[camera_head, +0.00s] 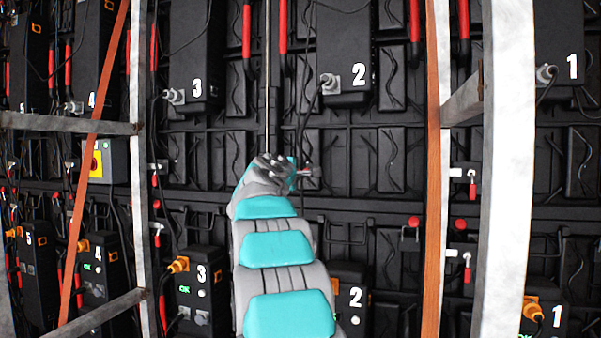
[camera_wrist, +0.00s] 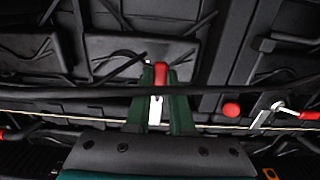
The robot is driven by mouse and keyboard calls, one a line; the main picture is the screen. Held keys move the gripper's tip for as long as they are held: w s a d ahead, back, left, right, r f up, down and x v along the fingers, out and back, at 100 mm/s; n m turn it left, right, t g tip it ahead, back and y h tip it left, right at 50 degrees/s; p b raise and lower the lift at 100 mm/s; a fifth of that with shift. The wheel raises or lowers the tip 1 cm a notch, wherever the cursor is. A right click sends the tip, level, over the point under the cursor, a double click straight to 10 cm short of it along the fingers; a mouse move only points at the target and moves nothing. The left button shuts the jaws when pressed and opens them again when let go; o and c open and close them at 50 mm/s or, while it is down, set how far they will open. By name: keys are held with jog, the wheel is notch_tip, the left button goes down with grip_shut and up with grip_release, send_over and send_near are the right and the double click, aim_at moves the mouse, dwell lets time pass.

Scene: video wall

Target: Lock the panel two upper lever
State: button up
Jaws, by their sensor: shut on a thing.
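The lever with a red handle (camera_wrist: 161,72) and a silver shank stands between the two green fingers of my gripper (camera_wrist: 160,85) in the wrist view. My gripper is shut on it. In the head view my gripper (camera_head: 300,172) is at the middle of panel two, below the upper black box marked 2 (camera_head: 343,50). Only a small bit of red and grey shows at the fingertips there, and the hand hides the rest. I cannot tell from these views whether the lever's latch is engaged.
A dark cable (camera_wrist: 80,91) crosses in front of the fingers in the wrist view. A red knob (camera_wrist: 231,110) and another red-tipped lever (camera_wrist: 305,115) are to the right. An orange strap (camera_head: 434,150) and a metal post (camera_head: 505,170) stand right of my arm.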

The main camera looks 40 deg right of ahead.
grip_shut()
